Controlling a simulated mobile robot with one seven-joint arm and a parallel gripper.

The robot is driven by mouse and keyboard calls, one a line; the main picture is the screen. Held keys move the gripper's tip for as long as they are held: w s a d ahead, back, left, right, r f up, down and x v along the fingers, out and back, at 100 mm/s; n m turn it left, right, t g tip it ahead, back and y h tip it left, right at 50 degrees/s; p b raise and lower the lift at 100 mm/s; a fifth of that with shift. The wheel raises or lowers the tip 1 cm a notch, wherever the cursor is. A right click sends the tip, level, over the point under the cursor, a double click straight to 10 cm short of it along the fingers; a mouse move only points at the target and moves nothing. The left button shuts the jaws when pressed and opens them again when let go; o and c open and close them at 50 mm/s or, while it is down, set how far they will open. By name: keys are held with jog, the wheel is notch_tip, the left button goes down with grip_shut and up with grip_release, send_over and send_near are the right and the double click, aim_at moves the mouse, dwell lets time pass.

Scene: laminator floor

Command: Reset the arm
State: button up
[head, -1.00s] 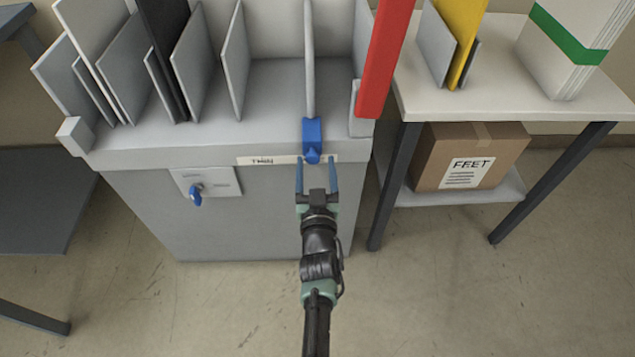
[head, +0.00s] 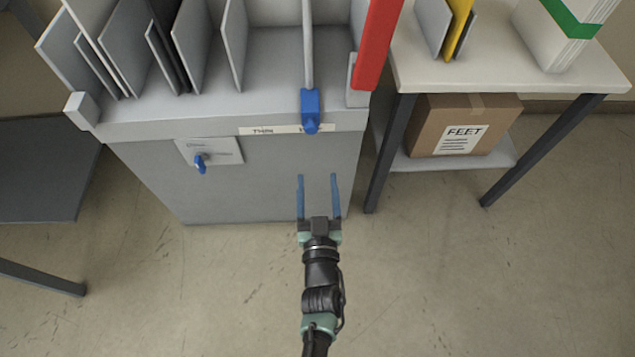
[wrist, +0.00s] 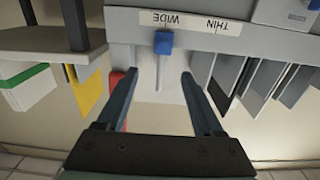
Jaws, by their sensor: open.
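My gripper (head: 318,182) is open and empty in the head view, its two blue fingers apart in front of the grey cabinet (head: 270,180). It is below and apart from the blue slider knob (head: 311,108) on the cabinet's front edge. The wrist view shows the same blue knob (wrist: 164,42) ahead, beside a label strip reading WIDE and THIN (wrist: 190,22), seen upside down. In the head view the knob covers part of the label strip (head: 265,131). My gripper's fingers (wrist: 158,95) show spread in the wrist view with nothing between them.
A blue rotary knob (head: 200,163) sits on a plate on the cabinet front. Upright grey and black panels (head: 190,45) and a red one (head: 377,45) stand on top. At right, a table (head: 500,65) has a FEET box (head: 462,122) beneath. Floor around my arm is clear.

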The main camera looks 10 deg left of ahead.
jog(key=shift+r, duration=0.1)
dwell(0.3)
jog(key=w+d+r+m+t+h, duration=0.1)
jog(key=w+d+r+t+h, duration=0.15)
jog(key=r, duration=0.95)
jog(key=w+d+r+m+t+h, duration=0.15)
jog(key=w+r, duration=0.25)
jog(key=r, duration=0.7)
jog(key=w+d+r+t+h, duration=0.1)
jog(key=w+d+r, duration=0.2)
jog(key=r, duration=0.9)
jog(key=s+r+t, duration=0.2)
jog(key=s+r, duration=0.4)
jog(key=r, duration=0.5)
jog(key=s+d+r+t+p, duration=0.1)
jog(key=s+r, duration=0.6)
jog(key=r, duration=0.3)
jog(key=s+r+t, duration=0.2)
jog(key=s+r, duration=0.4)
jog(key=r, duration=0.5)
notch_tip(320, 180, up, 17)
jog(key=p, duration=1.8)
jog(key=shift+w+d+f+m, duration=0.15)
jog(key=shift+w+f+m, duration=0.05)
jog(key=shift+w+m, duration=0.2)
